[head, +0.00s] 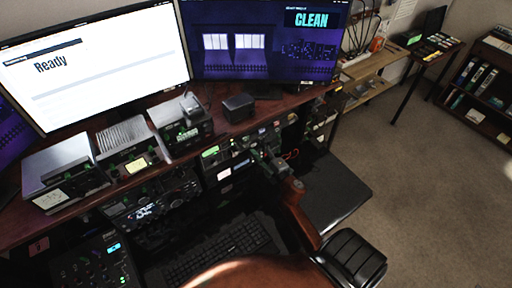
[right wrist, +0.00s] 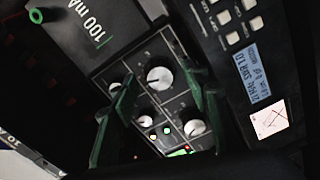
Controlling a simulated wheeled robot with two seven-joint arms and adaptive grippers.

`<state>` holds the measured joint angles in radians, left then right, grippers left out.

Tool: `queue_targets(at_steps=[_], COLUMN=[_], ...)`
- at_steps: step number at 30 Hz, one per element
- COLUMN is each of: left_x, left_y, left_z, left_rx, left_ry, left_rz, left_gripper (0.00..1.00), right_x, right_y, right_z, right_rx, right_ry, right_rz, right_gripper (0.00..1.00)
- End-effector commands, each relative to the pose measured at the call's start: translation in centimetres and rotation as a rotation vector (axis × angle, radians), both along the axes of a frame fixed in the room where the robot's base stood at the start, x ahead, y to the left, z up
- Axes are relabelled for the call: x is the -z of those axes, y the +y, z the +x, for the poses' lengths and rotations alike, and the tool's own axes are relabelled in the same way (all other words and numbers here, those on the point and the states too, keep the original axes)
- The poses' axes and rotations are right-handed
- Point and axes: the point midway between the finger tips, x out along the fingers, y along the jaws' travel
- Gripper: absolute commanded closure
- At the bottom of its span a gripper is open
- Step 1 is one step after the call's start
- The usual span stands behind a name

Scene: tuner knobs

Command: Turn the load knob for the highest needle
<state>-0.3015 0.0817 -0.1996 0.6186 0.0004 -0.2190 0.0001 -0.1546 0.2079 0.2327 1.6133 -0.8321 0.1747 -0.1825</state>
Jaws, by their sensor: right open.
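The tuner panel shows in the right wrist view with several pale round knobs. The largest knob (right wrist: 160,78) appears between my right gripper's fingertips (right wrist: 157,72), with dark gaps on both sides. I cannot tell whether it is touched, or which knob is the load knob. In the head view my right gripper (head: 264,158) is open at the equipment row. My left gripper is out of view.
A monitor (head: 95,62) reads "Ready" and another (head: 265,42) reads "CLEAN". Radio units (head: 65,172) line the desk. A keyboard (head: 218,252) lies below the rack. A blue display (right wrist: 245,88) and buttons are right of the knobs. Open carpet (head: 410,180) lies at right.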

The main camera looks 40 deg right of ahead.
Motion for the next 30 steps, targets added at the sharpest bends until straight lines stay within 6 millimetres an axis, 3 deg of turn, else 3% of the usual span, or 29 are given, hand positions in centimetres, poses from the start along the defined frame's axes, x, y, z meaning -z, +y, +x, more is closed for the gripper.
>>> queue_targets(at_steps=[9,15,21,30], left_x=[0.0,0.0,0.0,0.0], left_y=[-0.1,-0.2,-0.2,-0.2], left_z=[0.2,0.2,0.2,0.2], left_rx=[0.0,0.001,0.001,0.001], left_ry=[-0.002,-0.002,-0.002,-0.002], left_rz=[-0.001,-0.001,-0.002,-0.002], left_gripper=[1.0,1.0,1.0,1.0], right_x=[0.1,0.1,0.0,0.0], right_y=[0.6,1.0,1.2,1.2], right_z=[-6.4,-9.6,-11.0,-11.1], right_rx=[0.002,0.002,0.001,0.0], right_ry=[0.003,0.002,0.0,0.0], right_rz=[0.0,0.0,-0.001,-0.001], right_gripper=[0.57,0.57,0.57,0.57])
